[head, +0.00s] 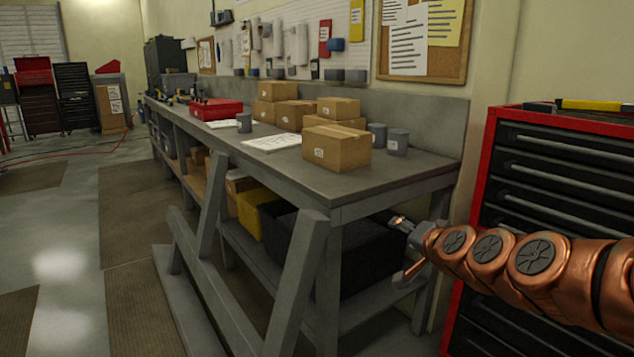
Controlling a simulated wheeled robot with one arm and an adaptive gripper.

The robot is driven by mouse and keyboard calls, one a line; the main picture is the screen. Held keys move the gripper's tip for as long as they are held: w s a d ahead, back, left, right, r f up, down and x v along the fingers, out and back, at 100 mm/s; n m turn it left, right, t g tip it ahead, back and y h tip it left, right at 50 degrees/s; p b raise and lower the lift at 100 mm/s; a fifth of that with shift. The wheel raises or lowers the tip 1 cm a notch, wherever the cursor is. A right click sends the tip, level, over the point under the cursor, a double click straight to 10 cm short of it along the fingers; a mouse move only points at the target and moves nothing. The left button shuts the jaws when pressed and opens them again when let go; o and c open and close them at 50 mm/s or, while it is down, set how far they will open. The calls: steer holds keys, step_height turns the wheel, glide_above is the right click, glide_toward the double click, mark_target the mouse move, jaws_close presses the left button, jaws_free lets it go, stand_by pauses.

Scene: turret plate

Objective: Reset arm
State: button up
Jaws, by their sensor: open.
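My copper-coloured arm reaches in from the right edge of the head view. My gripper (405,246) is at its end, in front of the workbench's near right corner and below the level of its top. The gripper is small in the picture; its fingers look apart, with nothing visible between them. No turret plate can be made out in this view.
A grey workbench (392,178) carries cardboard boxes (337,147), grey cups and a red case (215,109). Black and yellow bins sit on its lower shelf. A red-edged black tool cabinet (552,178) stands close behind my arm. Open floor (62,275) lies left.

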steer(key=s+a+r+n+g+y+p, duration=0.1)
steer(key=s+a+n+g+p, duration=0.3)
steer(key=s, duration=0.5)
steer(key=s+a+r+n+g+p, duration=0.1)
steer(key=s+a+n+g+p, duration=0.1)
steer(key=s+a+g+p, duration=0.5)
steer(key=s+d+r+g+h+p, duration=0.1)
steer(key=s+d+p, duration=0.2)
steer(key=s, duration=0.6)
steer(key=s+d+r+n+g+h+p, duration=0.1)
steer(key=s+d+g+p, duration=0.1)
steer(key=s, duration=0.7)
steer(key=s+d+r+g+h+p, duration=0.1)
steer(key=s+d+p, duration=0.2)
steer(key=s, duration=0.6)
steer(key=shift+s+d+r+g+h+p, duration=0.2)
steer(key=shift+d+r+g+h+p, duration=0.15)
steer(key=shift+d, duration=0.4)
